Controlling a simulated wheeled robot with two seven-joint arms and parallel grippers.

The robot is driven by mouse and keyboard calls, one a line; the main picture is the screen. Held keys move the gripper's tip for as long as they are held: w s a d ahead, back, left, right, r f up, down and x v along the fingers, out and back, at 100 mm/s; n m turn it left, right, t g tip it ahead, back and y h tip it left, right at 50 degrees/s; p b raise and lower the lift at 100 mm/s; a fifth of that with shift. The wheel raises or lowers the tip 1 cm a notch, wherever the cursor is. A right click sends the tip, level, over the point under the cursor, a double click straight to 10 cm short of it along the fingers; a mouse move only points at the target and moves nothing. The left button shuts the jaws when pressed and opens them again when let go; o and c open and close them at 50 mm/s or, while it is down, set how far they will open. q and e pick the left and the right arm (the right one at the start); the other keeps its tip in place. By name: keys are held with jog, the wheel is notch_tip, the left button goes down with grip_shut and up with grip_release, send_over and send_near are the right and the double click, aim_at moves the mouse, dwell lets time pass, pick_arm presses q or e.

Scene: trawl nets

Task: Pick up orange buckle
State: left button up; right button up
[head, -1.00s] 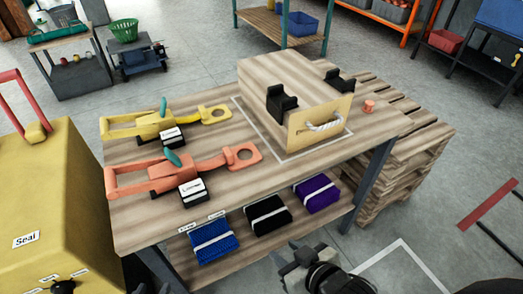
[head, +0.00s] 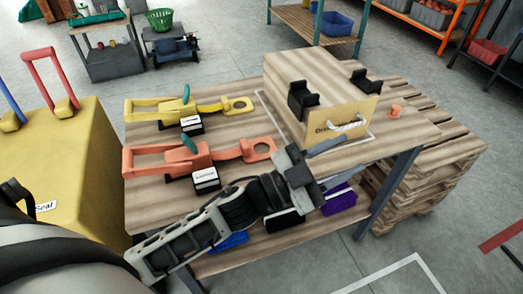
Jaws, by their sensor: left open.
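The orange buckle (head: 178,154) lies on the wooden table top, with a loop handle at its left, a small green lever on top and a holed plate at its right end. A labelled black-and-white block sits just in front of it. My left gripper (head: 338,161) is open and empty, over the table's front right part. It is to the right of the orange buckle's holed plate and apart from it. My left arm crosses the table's front edge and hides part of the lower shelf. My right gripper is out of view.
A similar yellow buckle (head: 185,108) lies behind the orange one. A wooden box (head: 318,82) with black brackets and a rope handle stands at the back right, close to my gripper. A small orange peg (head: 395,112) stands right of it. A yellow case (head: 75,170) stands left.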

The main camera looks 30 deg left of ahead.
pick_arm(q)
jog(key=s+d+r+m+g+h, duration=0.2)
jog(key=d+r+m+g+h, duration=0.2)
jog(key=m+g+h, duration=0.4)
jog(key=m+g+y+b, duration=0.2)
jog(key=m+g+y, duration=0.4)
jog(key=y, duration=1.7)
send_near(245, 143)
jog(key=shift+n+g, duration=0.6)
jog(key=f, duration=0.3)
jog(key=w+f, duration=0.1)
jog(key=f, duration=0.6)
jog(key=shift+w+a+p, duration=0.3)
jog(key=shift+w+p, duration=0.05)
jog(key=shift+p, duration=0.05)
grip_shut()
